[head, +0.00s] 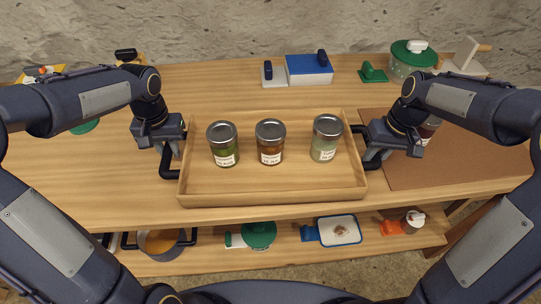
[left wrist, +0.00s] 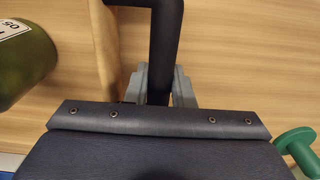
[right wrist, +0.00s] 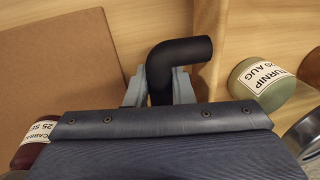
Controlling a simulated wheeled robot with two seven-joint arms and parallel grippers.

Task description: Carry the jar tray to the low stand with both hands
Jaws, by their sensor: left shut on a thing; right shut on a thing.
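The wooden jar tray (head: 272,199) sits at the front of the wooden table, overhanging or close to its front edge; I cannot tell which. It holds a green jar (head: 223,145), a brown-orange jar (head: 270,142) and a pale green jar (head: 325,139), all upright with metal lids. My left gripper (head: 172,146) is shut on the tray's black left handle, which also shows in the left wrist view (left wrist: 165,45). My right gripper (head: 374,146) is shut on the black right handle, also in the right wrist view (right wrist: 182,52).
A brown mat (head: 440,165) with a dark red jar (head: 429,128) lies at the right. A blue-lidded box (head: 309,72) and green pot (head: 412,57) stand at the back.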

